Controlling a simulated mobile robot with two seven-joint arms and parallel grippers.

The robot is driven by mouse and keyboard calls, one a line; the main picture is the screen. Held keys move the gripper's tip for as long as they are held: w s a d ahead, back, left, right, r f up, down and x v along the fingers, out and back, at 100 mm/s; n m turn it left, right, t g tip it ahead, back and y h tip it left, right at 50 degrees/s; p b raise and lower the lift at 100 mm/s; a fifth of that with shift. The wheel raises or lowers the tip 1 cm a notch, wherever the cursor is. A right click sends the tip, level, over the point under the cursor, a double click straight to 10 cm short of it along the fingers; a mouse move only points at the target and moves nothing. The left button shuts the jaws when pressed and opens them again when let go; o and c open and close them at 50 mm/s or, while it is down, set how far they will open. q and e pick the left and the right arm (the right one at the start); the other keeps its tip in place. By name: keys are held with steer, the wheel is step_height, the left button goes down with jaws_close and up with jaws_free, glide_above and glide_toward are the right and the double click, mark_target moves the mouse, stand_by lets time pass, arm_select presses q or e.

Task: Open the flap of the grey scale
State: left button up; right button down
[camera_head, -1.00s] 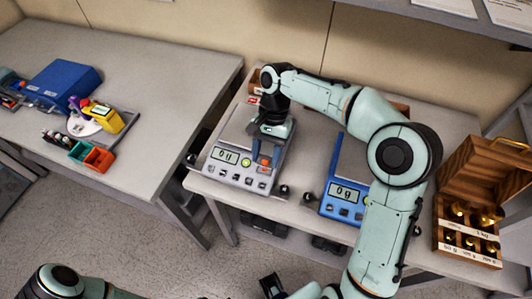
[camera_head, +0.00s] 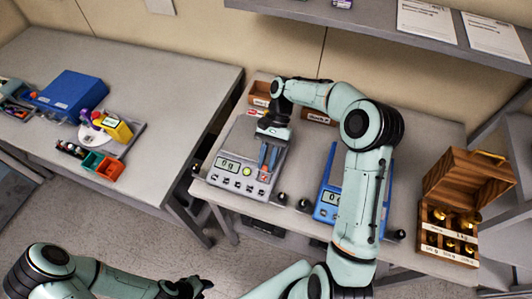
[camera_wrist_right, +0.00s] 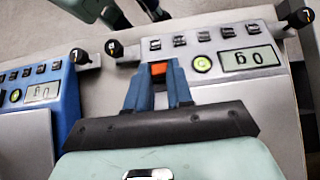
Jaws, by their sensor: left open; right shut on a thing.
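The grey scale (camera_head: 239,143) stands on the right-hand table with its display reading 0 g. It also shows upside down in the right wrist view (camera_wrist_right: 215,92). My right gripper (camera_head: 267,168) is over the scale's front part, right of the display. In the right wrist view its blue fingers (camera_wrist_right: 158,68) are shut on a small orange-red tab (camera_wrist_right: 158,69). The flap's outline is hard to make out, and the gripper hides part of the scale's top. My left gripper (camera_head: 195,288) is open and empty at the bottom edge, away from the tables.
A blue scale (camera_head: 327,206) stands to the right, partly behind my right arm. Further right is an open wooden weight box (camera_head: 462,205). Black knobs (camera_head: 304,204) stick out by the scales. The left table (camera_head: 160,100) holds a blue box (camera_head: 70,92) and small bins (camera_head: 102,165).

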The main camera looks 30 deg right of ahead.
steer(key=shift+w+d+g+y+p, duration=0.35)
steer(key=shift+w+g+y, duration=0.15)
steer(key=shift+y, duration=0.3)
steer(key=shift+w+d+f+g+y, duration=0.1)
steer(key=shift+d+f+g+y, duration=0.1)
steer(key=shift+g+y, duration=0.35)
steer(key=shift+w+d+f+g+y, duration=0.1)
steer(key=shift+d+f+g+y, duration=0.1)
steer(key=shift+g+y, duration=0.3)
steer(key=c, duration=1)
jaws_free()
steer(key=shift+s, duration=0.1)
